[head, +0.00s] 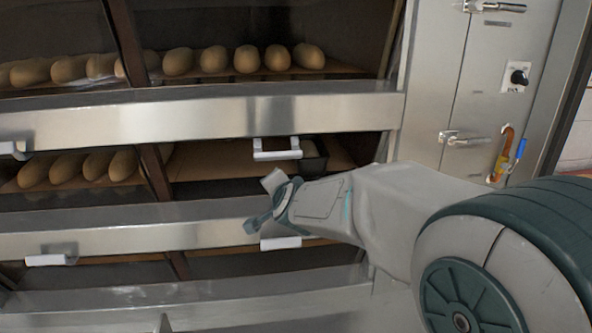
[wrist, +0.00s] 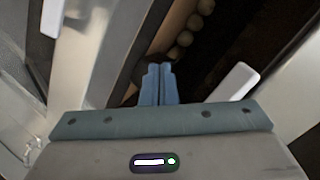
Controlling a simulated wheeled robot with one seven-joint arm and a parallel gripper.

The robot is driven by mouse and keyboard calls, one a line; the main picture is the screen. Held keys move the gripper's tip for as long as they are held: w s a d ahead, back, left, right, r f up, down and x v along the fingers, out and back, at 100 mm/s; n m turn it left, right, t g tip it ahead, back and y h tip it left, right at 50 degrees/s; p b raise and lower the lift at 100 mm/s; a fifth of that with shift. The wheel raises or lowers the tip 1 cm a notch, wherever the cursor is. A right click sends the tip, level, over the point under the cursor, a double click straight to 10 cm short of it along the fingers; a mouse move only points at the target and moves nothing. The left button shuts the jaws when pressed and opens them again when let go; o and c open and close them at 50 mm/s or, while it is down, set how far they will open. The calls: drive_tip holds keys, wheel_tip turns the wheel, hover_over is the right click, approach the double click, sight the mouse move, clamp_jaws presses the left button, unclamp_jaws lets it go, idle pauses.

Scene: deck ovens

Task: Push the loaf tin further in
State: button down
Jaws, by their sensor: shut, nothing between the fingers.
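The loaf tin (head: 314,157) is a dark tin on the right part of the middle deck's shelf in the head view. It sits just right of and behind a white door handle, which hides part of it. My gripper (head: 254,224) is in front of the deck opening, lower and to the left of the tin, apart from it. In the wrist view my gripper (wrist: 158,72) shows its two blue fingers pressed together with nothing between them. I cannot make out the tin clearly in the wrist view.
Loaves (head: 82,168) lie in the left bay of the middle deck, and more loaves (head: 247,59) on the deck above. White handles (head: 277,149) stick out from the steel fronts (head: 205,115). A brown board (head: 212,160) shows bare left of the tin. A steel panel (head: 480,90) stands right.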

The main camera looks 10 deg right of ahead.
sight(311, 160)
drive_tip(key=w+m+h, duration=0.2)
drive_tip(key=m+h, duration=0.1)
drive_tip(key=m, duration=0.1)
drive_tip(key=w+d+f+m+t+h+b, duration=0.1)
drive_tip(key=w+m+h, duration=0.2)
drive_tip(key=m, duration=0.1)
drive_tip(key=w+d+f+m+h+b, duration=0.1)
drive_tip(key=w+m+h, duration=0.1)
drive_tip(key=m+h, duration=0.1)
drive_tip(key=shift+w+d+f+m+t+h, duration=0.2)
drive_tip(key=shift+w+m+t+h, duration=0.15)
drive_tip(key=shift+m, duration=0.45)
drive_tip(key=m+h, duration=0.1)
drive_tip(key=g, duration=0.1)
drive_tip(key=f+m+h, duration=0.1)
drive_tip(key=shift+s+d+m+h+b, duration=0.25)
drive_tip(key=shift+d+m+h+b, duration=0.05)
drive_tip(key=shift+d+h+b, duration=0.05)
drive_tip(key=shift+g, duration=0.25)
drive_tip(key=p+x, duration=0.1)
drive_tip(key=x, duration=0.9)
drive_tip(key=shift+d+r+p, duration=0.1)
drive_tip(key=shift+p, duration=0.3)
drive_tip(key=shift+w+p, duration=0.3)
drive_tip(key=shift+w, duration=0.85)
drive_tip(key=shift+w+a, duration=0.3)
drive_tip(key=shift+w, duration=0.5)
